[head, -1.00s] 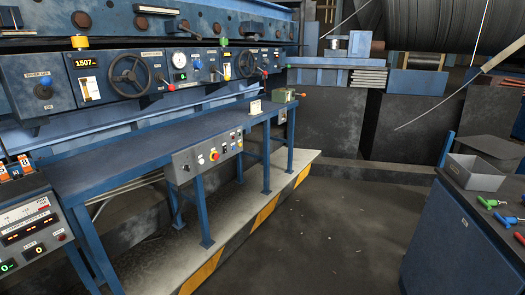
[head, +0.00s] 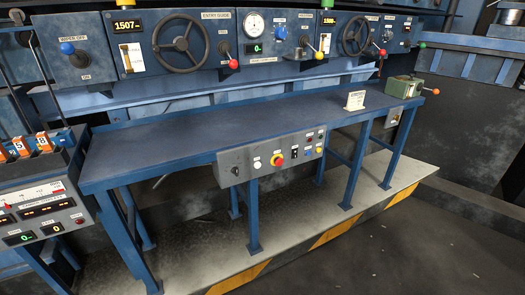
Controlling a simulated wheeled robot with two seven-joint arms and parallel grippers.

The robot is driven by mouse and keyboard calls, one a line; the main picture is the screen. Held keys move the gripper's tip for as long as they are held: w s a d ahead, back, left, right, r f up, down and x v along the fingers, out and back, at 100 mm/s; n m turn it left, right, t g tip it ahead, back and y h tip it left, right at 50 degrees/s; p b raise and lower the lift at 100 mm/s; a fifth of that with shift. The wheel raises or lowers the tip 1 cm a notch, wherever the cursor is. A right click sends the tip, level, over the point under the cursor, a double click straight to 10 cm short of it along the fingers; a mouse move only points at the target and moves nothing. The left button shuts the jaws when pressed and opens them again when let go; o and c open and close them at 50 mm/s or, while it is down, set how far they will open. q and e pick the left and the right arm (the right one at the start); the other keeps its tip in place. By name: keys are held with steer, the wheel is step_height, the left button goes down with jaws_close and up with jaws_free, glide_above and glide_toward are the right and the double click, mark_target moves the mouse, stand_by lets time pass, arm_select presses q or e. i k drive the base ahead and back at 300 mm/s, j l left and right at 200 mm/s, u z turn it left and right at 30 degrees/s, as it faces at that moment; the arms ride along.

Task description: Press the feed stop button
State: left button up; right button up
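A grey control panel (head: 241,160) is fixed to the front edge of the blue bench (head: 200,137). It carries a white button (head: 257,164), a red mushroom-shaped button (head: 277,159) on a yellow ring, and several smaller buttons and switches to the right, including a yellow one (head: 318,150). The labels are too small to read, so I cannot tell for sure which is the feed stop button. Nothing covers the panel. Neither of my grippers is in view.
A console with lit displays (head: 45,209) stands at the left. Behind the bench are handwheels (head: 183,43), a dial gauge (head: 254,23) and levers. A green box (head: 403,87) sits at the bench's right end. A striped platform edge (head: 330,234) runs below; the floor in front is open.

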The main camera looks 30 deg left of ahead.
mark_target(279, 162)
steer(key=i+l+u, duration=0.2)
steer(key=i+u, duration=0.2)
steer(key=i+l+u, duration=0.55)
steer(key=l+u, duration=0.25)
steer(key=i+l+u, duration=0.25)
steer(key=u, duration=0.2)
steer(key=l, duration=0.1)
